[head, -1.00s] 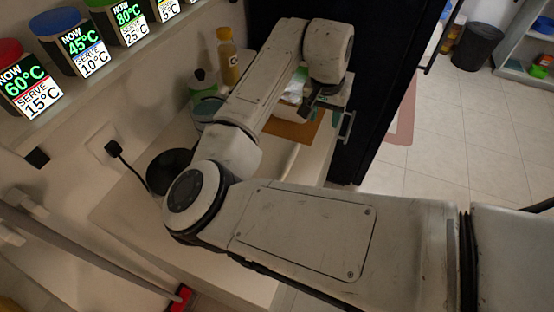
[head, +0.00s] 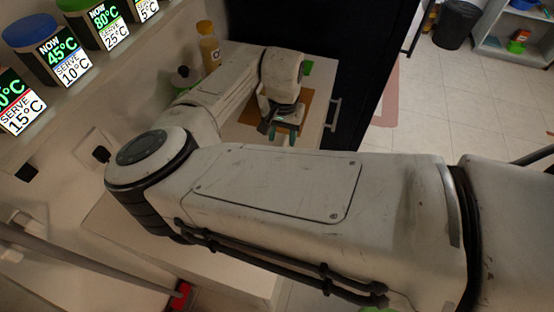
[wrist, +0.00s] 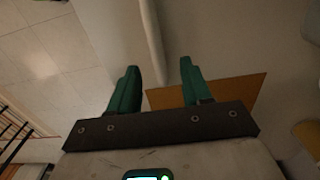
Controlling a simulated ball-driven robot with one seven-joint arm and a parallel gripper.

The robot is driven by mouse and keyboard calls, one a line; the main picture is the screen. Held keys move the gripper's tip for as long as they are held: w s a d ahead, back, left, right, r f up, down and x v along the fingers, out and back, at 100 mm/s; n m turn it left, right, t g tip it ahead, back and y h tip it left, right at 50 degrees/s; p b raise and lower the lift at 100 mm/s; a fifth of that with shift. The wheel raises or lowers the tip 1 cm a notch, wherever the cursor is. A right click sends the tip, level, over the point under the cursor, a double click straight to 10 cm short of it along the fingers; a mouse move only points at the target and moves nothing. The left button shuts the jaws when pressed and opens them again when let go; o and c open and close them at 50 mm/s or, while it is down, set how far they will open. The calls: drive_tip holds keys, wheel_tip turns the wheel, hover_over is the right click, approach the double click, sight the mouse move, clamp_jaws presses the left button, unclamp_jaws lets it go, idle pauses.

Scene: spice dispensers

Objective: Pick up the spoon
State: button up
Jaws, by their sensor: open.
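I cannot make out a spoon in either current view; it may be hidden behind my arm or too small to tell. My gripper (head: 281,136) is at the far end of the counter, over or beside a brown board. In the wrist view its two green fingers (wrist: 160,72) are spread apart with nothing between them. A pale strip, perhaps the counter's edge, runs beyond the fingers in that view.
The brown board (head: 308,97) lies on the pale counter (head: 322,75). A yellow bottle (head: 208,47) stands at the back left. A dark cabinet (head: 345,70) with a handle rises behind. Temperature-labelled dispensers (head: 62,52) line the left shelf.

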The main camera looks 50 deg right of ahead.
sight(283, 145)
drive_tip(key=shift+s+f, duration=0.1)
drive_tip(key=shift+f, duration=1.5)
clamp_jaws()
